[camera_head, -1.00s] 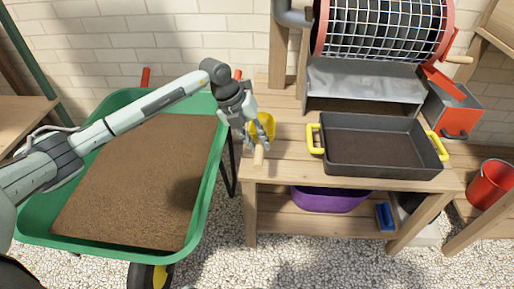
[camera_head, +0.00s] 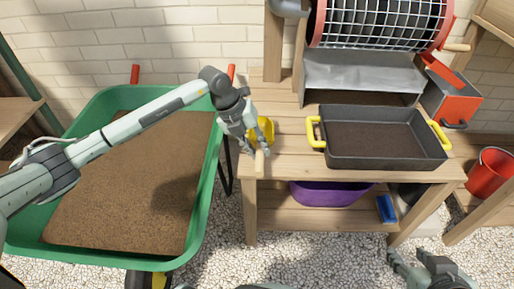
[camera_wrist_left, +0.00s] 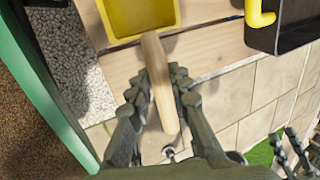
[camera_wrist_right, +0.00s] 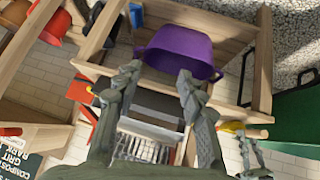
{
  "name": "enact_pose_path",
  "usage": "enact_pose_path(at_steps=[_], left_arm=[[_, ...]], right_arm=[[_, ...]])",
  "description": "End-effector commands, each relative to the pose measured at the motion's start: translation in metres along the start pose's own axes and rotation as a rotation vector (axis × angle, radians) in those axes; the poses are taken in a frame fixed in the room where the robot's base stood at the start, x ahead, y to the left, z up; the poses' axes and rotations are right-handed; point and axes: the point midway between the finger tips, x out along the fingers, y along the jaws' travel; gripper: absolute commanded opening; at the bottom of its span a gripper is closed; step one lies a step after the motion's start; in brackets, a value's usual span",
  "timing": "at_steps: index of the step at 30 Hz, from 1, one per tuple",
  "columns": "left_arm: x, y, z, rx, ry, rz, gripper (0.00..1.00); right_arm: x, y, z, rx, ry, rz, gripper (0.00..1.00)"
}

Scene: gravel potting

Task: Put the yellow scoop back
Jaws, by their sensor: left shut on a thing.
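The yellow scoop (camera_head: 265,128) is at the left end of the wooden bench, with its wooden handle (camera_head: 260,161) toward the front edge. My left gripper (camera_head: 256,147) is shut on the handle. In the left wrist view the handle (camera_wrist_left: 160,88) lies between the fingers, and the yellow pan (camera_wrist_left: 138,14) is cut off by the top edge. I cannot tell whether the scoop touches the bench top. My right gripper (camera_wrist_right: 160,80) is open and empty, and it shows at the lower right of the head view (camera_head: 400,262).
A black tray (camera_head: 328,150) with yellow handles holds soil on the bench. A green wheelbarrow (camera_head: 212,170) of soil stands left. A purple tub (camera_head: 325,195) and blue brush (camera_head: 386,209) are on the lower shelf. A sieve drum (camera_head: 380,22) stands behind; a red bucket (camera_head: 490,172) is right.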

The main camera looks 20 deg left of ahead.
Motion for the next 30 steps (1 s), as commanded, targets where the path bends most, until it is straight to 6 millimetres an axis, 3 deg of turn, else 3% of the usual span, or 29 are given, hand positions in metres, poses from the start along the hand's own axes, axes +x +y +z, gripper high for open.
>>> enact_pose_path(at_steps=[2, 3, 8, 20, 30], left_arm=[[0.0, 0.0, 0.0, 0.0, -0.001, -0.001, 0.0], [0.001, 0.0, 0.0, 0.0, 0.0, 0.0, 0.21], [0.001, 0.001, 0.0, 0.0, 0.0, 0.0, 0.4], [-0.003, 0.001, 0.001, -0.001, 0.0, 0.0, 0.4], [-0.025, 0.006, 0.012, -0.002, -0.001, 0.001, 0.4]], right_arm=[[0.0, 0.0, -0.001, 0.0, 0.004, -0.001, 0.4], [0.0, -0.001, -0.001, 0.0, 0.006, -0.001, 0.4], [0.0, -0.001, -0.001, 0.0, 0.005, -0.001, 0.4], [-0.001, 0.003, 0.005, 0.0, -0.025, 0.006, 0.4], [-0.018, 0.029, 0.058, 0.008, -0.271, 0.062, 0.4]])
